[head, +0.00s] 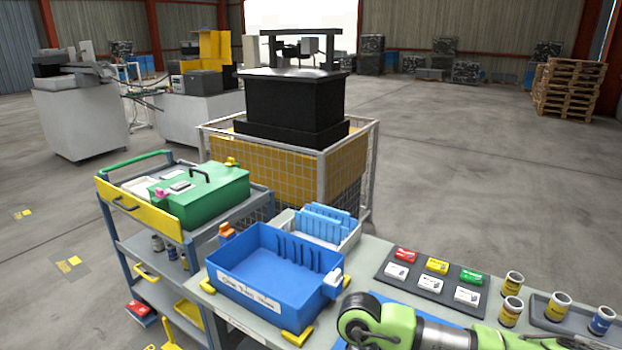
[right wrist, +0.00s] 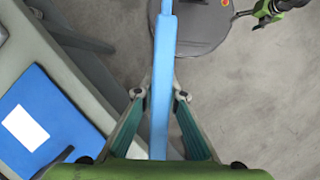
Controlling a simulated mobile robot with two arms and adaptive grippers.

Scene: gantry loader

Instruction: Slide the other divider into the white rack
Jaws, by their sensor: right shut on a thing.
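The white rack (head: 352,243) stands on the table behind the blue bin, with several blue dividers (head: 325,224) upright in it. In the right wrist view my right gripper (right wrist: 160,95) is shut on a long, narrow-looking light blue divider (right wrist: 159,118). The divider is seen nearly edge-on, over the floor and my base, beside the table and apart from the rack. In the head view only part of my right arm shows at the bottom; the gripper and held divider are out of that frame. My left gripper is not in view.
The blue bin (head: 262,297) with slotted walls stands in front of the rack. A dark tray (head: 425,270) of small boxes and several cans lie to the right. A green case (head: 215,205) sits on the cart at left. A blue mat with a white card (right wrist: 25,128) lies on the table.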

